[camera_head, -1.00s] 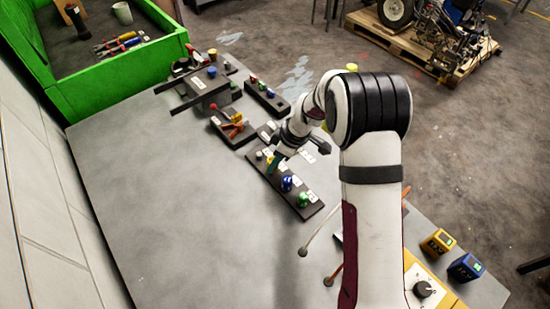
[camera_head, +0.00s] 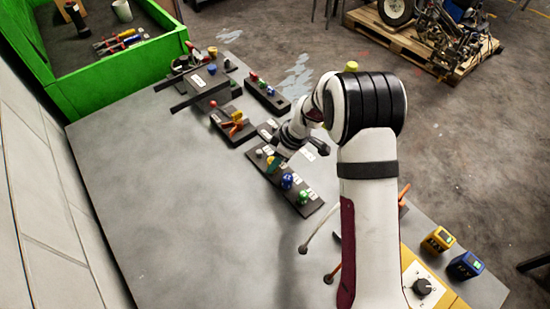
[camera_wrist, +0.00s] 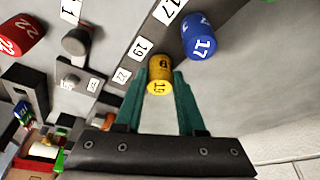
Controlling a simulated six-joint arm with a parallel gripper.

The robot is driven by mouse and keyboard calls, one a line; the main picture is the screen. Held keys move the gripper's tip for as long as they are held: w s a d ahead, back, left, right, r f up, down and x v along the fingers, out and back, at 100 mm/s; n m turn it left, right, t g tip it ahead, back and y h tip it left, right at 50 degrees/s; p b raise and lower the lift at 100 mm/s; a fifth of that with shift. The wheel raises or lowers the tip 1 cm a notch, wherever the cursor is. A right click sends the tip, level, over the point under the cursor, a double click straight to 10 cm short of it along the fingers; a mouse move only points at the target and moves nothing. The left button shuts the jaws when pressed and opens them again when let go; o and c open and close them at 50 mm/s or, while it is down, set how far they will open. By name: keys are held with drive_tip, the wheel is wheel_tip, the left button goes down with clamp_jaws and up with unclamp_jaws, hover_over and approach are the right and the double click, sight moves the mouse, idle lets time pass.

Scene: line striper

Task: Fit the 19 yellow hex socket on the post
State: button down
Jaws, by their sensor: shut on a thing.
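The yellow socket (camera_wrist: 159,76), marked 19, is between the two green fingers of my gripper (camera_wrist: 160,82) in the wrist view. My gripper is shut on it. The socket is over or at the dark rail (camera_wrist: 137,80), beside the label 19; its lower end and any post under it are hidden, so I cannot tell whether it is seated. In the head view my gripper (camera_head: 273,166) is small and low at the rail (camera_head: 311,208), and the yellow socket cannot be made out.
A blue socket (camera_wrist: 200,40) marked 17 stands beside the yellow one along the rail. The grey table (camera_head: 170,210) is clear left of the rail.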

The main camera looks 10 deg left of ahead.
drive_tip(key=shift+f, duration=0.15)
drive_tip(key=shift+c, duration=0.6)
unclamp_jaws()
drive_tip(key=v, duration=0.7)
idle(0.6)
